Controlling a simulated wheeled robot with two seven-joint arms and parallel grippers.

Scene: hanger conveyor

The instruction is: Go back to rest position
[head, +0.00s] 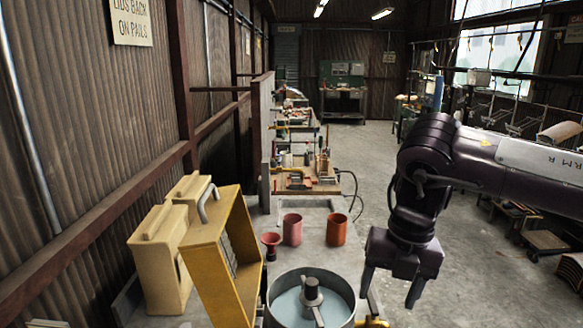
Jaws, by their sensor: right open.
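My right gripper (390,288) hangs from the dark arm that comes in from the right. It points down, with its two fingers apart and nothing between them. It is to the right of a round metal pot (345,292), apart from the hangers at the far right. My left gripper is not in view.
The pot holds pale liquid and a central shaft. Two reddish cups (336,231) and a red funnel (271,245) stand behind it. A yellow frame (208,285) and cream containers (158,262) are at left. Hangers (500,115) line the right. The middle floor (365,165) is clear.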

